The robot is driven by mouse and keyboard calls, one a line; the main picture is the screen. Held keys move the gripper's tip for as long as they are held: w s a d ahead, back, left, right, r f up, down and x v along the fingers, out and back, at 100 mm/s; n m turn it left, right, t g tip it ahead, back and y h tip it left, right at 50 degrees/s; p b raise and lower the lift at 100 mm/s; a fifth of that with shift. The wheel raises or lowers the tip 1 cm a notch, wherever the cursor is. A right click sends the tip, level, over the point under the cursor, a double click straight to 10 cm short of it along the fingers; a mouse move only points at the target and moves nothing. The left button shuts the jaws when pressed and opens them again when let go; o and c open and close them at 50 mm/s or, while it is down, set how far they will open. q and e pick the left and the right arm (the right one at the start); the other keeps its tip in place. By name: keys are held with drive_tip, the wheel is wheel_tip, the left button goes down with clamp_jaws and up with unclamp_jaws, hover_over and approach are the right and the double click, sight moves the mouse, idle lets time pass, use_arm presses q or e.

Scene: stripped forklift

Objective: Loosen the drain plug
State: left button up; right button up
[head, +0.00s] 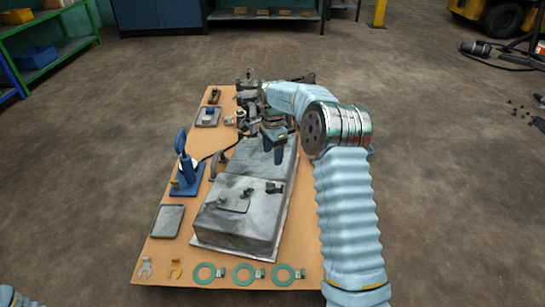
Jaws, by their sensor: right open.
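A grey metal housing (236,214) lies on a brown board, with small dark fittings (272,187) and a small plate (235,201) on its top. I cannot tell which fitting, if any, is the drain plug. My right gripper (273,156) points down over the far part of the housing, with its dark blue fingers apart and nothing seen between them. I cannot tell whether the fingertips touch the surface. My right arm hides part of the board's right side. Only a bit of my left arm shows at the bottom left corner; its gripper is out of view.
The floor around is mostly clear.

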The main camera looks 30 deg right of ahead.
sight(272, 182)
wheel_tip(272, 182, down, 15)
drive_tip(key=m+b, duration=0.3)
drive_tip(key=m, duration=0.5)
drive_tip(key=shift+r, duration=0.1)
drive_tip(key=c, duration=1.1)
drive_tip(key=shift+w+r+n, duration=0.1)
drive_tip(key=shift+r+n, duration=0.05)
drive_tip(key=shift+n, duration=0.95)
drive_tip(key=shift+c, duration=0.2)
drive_tip(key=n, duration=0.4)
drive_tip(key=shift+w+p, duration=0.1)
drive_tip(key=shift+p, duration=0.2)
